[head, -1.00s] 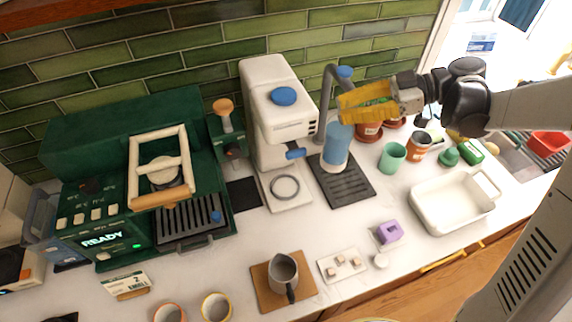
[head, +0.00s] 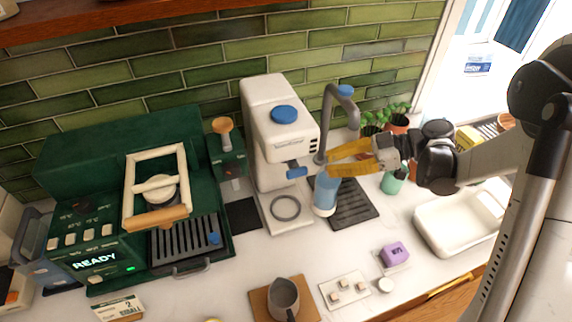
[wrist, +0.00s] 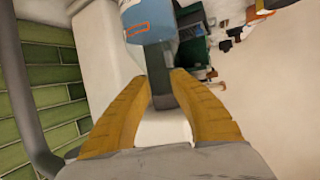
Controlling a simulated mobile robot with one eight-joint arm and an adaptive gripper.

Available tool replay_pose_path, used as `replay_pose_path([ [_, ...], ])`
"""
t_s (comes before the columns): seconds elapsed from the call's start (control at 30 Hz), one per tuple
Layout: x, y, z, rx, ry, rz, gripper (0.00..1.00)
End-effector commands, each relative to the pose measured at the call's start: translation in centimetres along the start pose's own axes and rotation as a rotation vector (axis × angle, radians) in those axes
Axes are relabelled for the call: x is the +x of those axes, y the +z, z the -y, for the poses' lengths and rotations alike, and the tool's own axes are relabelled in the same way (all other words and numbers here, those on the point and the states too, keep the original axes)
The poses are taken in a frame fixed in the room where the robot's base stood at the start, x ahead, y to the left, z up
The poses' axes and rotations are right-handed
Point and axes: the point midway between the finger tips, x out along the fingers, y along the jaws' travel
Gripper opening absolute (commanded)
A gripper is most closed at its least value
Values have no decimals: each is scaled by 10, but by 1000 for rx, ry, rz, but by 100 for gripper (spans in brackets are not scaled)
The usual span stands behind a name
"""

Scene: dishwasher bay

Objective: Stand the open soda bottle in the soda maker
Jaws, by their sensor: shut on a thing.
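The soda maker (head: 280,125) is the tall white machine with a blue top button and a blue lever (head: 297,172). Its base (head: 290,224) carries a ring. My gripper (head: 338,158) has yellow fingers and is shut on the blue soda bottle (head: 326,192) near its top. The bottle hangs nearly upright just right of the soda maker's base; I cannot tell its exact height. Its mouth is hidden by the fingers. In the wrist view, the bottle's blue body (wrist: 148,20) with an orange mark shows at the top edge, beyond the fingers (wrist: 163,105).
A grey column with a spout (head: 328,120) stands close behind the bottle. A dark ribbed tray (head: 355,208) lies to its right. The green coffee machine (head: 90,150) stands left. A jug (head: 284,297), a white tub (head: 440,246) and a purple block (head: 396,253) are around.

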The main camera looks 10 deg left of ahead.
Motion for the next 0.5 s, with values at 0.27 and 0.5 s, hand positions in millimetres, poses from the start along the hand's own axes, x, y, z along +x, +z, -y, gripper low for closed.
replay_pose_path([
  [0.27,34,-14,1,-2,-4,-1,0],
  [0.5,64,-26,1,-2,-3,-1,0],
])
